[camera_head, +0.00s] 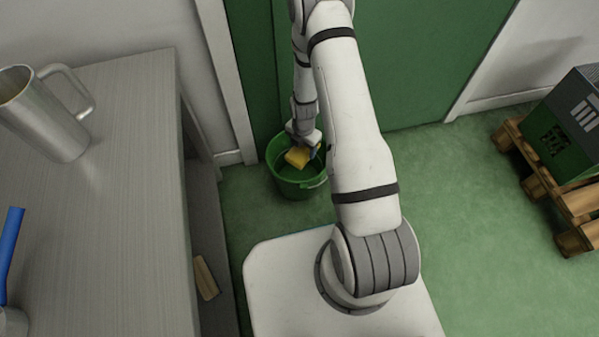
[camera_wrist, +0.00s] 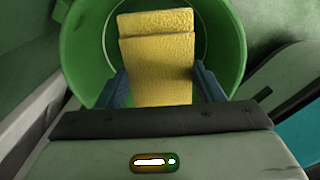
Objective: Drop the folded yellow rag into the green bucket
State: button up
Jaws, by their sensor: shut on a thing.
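The folded yellow rag (camera_head: 297,157) is in my gripper (camera_head: 308,152), over the mouth of the green bucket (camera_head: 291,187). In the wrist view the rag (camera_wrist: 156,60) sits between the two blue fingers of my gripper (camera_wrist: 160,88), which is shut on it. The bucket's rim and inside (camera_wrist: 88,50) show around and behind the rag there. The bucket stands upright on the green floor. I cannot tell exactly how high the rag is relative to the rim. My arm hides part of the bucket's right side in the head view.
A grey metal table (camera_head: 110,200) stands at the left, with a metal jug (camera_head: 50,125) and a blue-handled item (camera_head: 10,250) on it. A green door (camera_head: 420,60) is behind the bucket. A wooden pallet (camera_head: 540,175) with a dark green crate (camera_head: 570,125) stands at the right. The floor between is clear.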

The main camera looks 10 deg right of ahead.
jog(key=o, duration=1)
jog(key=shift+r+p, duration=1.6)
jog(key=shift+r, duration=2.35)
